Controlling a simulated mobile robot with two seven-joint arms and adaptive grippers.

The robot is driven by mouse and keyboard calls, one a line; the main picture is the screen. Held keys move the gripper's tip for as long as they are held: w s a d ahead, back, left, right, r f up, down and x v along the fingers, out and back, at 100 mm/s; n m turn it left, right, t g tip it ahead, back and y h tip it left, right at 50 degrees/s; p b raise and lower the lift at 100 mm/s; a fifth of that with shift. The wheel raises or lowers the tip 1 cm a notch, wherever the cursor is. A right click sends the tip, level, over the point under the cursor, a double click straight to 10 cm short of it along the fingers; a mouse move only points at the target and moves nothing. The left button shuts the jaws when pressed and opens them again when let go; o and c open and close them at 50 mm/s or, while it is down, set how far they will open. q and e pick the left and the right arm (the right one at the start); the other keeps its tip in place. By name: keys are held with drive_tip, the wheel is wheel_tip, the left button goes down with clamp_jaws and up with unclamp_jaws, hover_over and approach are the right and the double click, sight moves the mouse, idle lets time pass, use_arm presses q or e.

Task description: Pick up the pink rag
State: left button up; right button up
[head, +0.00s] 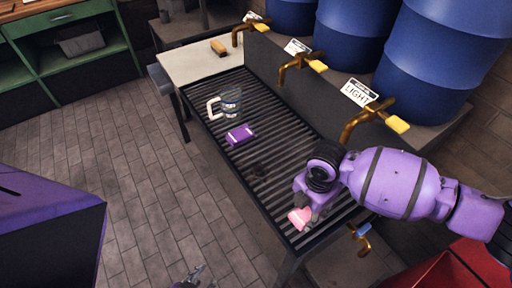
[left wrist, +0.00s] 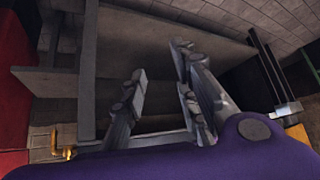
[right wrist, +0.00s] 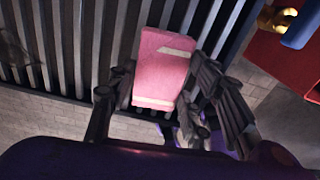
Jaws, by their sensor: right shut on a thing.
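The pink rag (head: 300,218) is a small folded block with pale stripes. It is at the near end of the slatted metal grate (head: 292,130). My right gripper (head: 306,211) is shut on it. In the right wrist view the rag (right wrist: 162,68) sits between the two fingers, with the slats behind it. I cannot tell whether it still touches the slats. My left gripper (head: 191,277) is low at the bottom edge of the head view. In the left wrist view its fingers (left wrist: 159,65) are apart with nothing between them.
A purple folded rag (head: 240,135) and a glass mug (head: 230,103) stand farther along the grate. A sponge-like block (head: 218,47) lies on the pale counter. Brass taps (head: 370,115) jut over the grate below blue barrels (head: 435,60). The tiled floor at left is clear.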

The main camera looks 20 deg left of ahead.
sight(307, 212)
drive_tip(key=shift+r, duration=0.55)
wheel_tip(307, 212, up, 3)
drive_tip(key=shift+s+f, duration=0.1)
drive_tip(key=shift+f, duration=0.1)
drive_tip(key=s+r+p, duration=0.1)
drive_tip(key=s+r, duration=0.8)
drive_tip(key=s, duration=0.4)
drive_tip(key=shift+s+d+r+p, duration=0.15)
drive_tip(key=shift+s+p, duration=0.15)
drive_tip(key=shift+s, duration=0.1)
